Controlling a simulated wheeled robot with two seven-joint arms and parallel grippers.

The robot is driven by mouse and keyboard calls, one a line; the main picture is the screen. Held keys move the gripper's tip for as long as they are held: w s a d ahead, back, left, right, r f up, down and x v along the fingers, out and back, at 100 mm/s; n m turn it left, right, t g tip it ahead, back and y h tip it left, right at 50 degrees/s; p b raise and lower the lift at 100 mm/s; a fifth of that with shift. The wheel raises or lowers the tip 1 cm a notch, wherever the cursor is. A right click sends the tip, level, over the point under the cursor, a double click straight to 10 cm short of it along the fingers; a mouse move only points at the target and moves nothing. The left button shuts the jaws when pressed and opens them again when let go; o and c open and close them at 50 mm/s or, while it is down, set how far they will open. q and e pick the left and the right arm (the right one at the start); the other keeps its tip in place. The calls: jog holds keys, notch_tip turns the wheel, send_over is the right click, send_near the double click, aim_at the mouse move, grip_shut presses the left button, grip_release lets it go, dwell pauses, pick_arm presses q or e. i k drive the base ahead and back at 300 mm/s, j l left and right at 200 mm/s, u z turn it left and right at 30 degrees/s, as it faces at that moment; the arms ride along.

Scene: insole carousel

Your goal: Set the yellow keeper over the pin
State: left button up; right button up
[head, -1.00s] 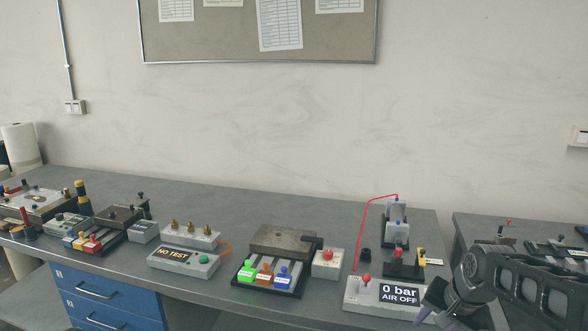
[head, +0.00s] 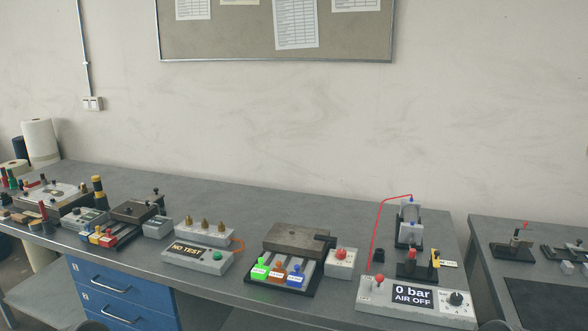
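A small yellow part (head: 435,258), which looks like the keeper, stands at the right end of a low black block (head: 408,271) near the bench's right end. A red-topped part (head: 412,253) stands on the same block, to the left of the yellow part. I cannot tell at this size which part is the pin, or whether the yellow part sits around anything. Neither of my grippers is in view.
In front of the block is a grey control box with a display (head: 412,295) reading 0 bar, AIR OFF. Behind it stands a cylinder unit (head: 410,224) with a red hose (head: 375,230). Left is a fixture with coloured tags (head: 282,288). A gap separates a second bench (head: 550,295).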

aim_at(436, 254)
jog(key=l, duration=1.1)
jog(key=i+l, duration=0.15)
jog(key=l, duration=0.9)
jog(key=u, duration=1.2)
